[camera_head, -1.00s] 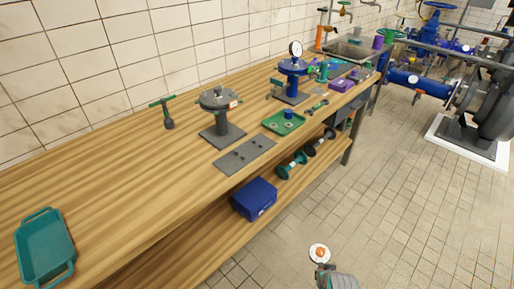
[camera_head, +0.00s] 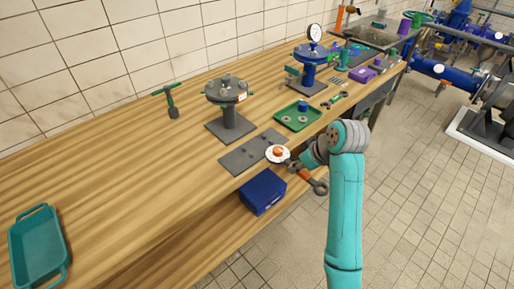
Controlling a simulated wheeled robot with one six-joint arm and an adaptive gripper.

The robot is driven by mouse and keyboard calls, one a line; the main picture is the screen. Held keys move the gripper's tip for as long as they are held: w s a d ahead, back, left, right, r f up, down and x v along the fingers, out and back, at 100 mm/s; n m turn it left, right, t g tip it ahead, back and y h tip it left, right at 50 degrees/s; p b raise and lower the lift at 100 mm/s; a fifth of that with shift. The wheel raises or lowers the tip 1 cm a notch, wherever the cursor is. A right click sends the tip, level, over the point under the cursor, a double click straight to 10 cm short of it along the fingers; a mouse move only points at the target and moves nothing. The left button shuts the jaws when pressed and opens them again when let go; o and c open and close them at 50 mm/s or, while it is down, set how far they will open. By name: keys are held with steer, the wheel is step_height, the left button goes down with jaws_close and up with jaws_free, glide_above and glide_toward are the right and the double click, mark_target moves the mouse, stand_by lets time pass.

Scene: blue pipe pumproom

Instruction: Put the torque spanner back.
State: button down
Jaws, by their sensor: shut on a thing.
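My gripper (camera_head: 294,166) is shut on the torque spanner (camera_head: 306,177), just off the front edge of the bench. The spanner has an orange shaft and a dark ring-like end at lower right. A white disc with an orange centre (camera_head: 278,153) shows at its other end, seemingly part of it, overlapping the right part of a flat grey plate (camera_head: 240,159) on the bench. I cannot tell whether the disc touches the plate. The fingers are small and partly hidden by my wrist.
The wooden bench (camera_head: 120,180) carries a grey flanged stand (camera_head: 230,119), a green tray (camera_head: 298,116), a green T-handled tool (camera_head: 171,101), a green-and-dark spanner (camera_head: 337,100), a blue gauge stand (camera_head: 312,72) and a teal tray (camera_head: 38,248). A blue box (camera_head: 262,191) sits below the front edge.

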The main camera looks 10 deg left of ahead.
steer(key=shift+w+a+r, duration=0.15)
steer(key=shift+a+r, duration=0.2)
steer(key=w+a, duration=0.3)
steer(key=a, duration=0.1)
steer(key=w+a, duration=0.4)
steer(key=a, duration=0.1)
steer(key=w+a, duration=0.4)
steer(key=shift+w+a, duration=0.1)
steer(key=shift+a, duration=0.25)
steer(key=shift+f, duration=1.7)
steer(key=shift+d+f, duration=0.1)
steer(key=c, duration=1)
jaws_free()
steer(key=shift+f, duration=0.1)
steer(key=v, duration=1.2)
